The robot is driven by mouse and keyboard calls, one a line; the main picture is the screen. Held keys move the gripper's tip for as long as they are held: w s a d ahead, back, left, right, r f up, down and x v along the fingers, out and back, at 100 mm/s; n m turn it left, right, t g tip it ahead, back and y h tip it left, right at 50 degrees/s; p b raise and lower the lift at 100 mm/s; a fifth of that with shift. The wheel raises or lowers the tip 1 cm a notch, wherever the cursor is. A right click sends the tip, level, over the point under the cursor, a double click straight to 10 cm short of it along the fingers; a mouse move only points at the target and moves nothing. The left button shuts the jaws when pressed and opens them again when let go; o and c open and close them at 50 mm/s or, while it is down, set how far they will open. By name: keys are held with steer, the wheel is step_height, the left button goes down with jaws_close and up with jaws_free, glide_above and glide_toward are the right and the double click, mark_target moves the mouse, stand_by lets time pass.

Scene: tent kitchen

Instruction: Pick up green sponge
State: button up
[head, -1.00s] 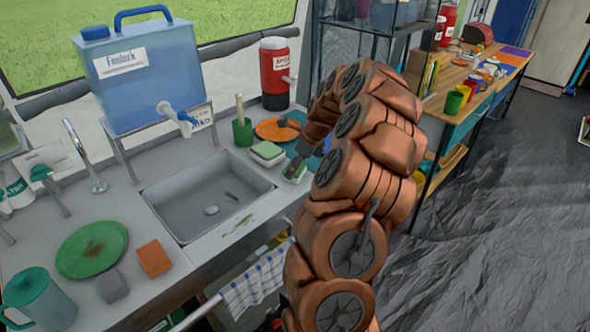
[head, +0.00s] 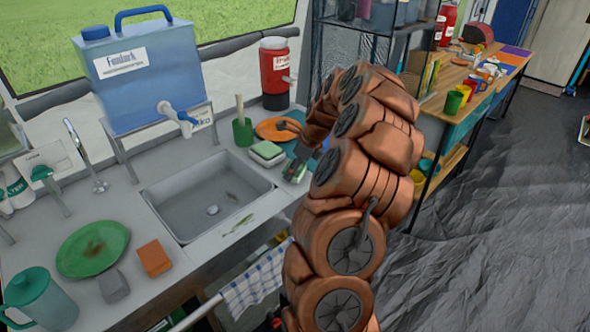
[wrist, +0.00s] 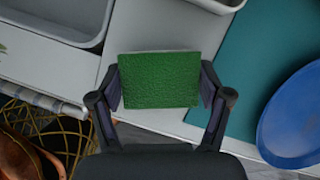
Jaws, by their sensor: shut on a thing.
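The green sponge (wrist: 160,80) shows in the middle of the wrist view as a flat green rectangle. My gripper (wrist: 160,88) is shut on it, with one finger against its left side and one against its right side. In the head view my gripper (head: 299,160) is at the right of the sink, close to the counter, and the sponge is mostly hidden by it and my arm. Whether the sponge still touches the counter is hard to tell.
The sink (head: 205,198) lies left of my gripper. A green-and-white container (head: 267,153), an orange plate (head: 275,130) and a green cup (head: 243,132) stand behind. A blue plate (wrist: 290,118) lies to the right in the wrist view. An orange sponge (head: 154,258) lies front left.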

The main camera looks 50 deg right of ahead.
steer(key=shift+r+b, duration=0.45)
steer(key=shift+r, duration=1.15)
steer(key=shift+s+a+r, duration=0.1)
steer(key=shift+s+r, duration=0.05)
steer(key=s+a+r+b, duration=0.1)
steer(key=s+a+b, duration=0.2)
steer(key=s+a, duration=0.6)
steer(key=s, duration=0.3)
steer(key=shift+s+a+r, duration=0.2)
steer(key=shift+s+a, duration=0.05)
steer(key=shift+a, duration=0.05)
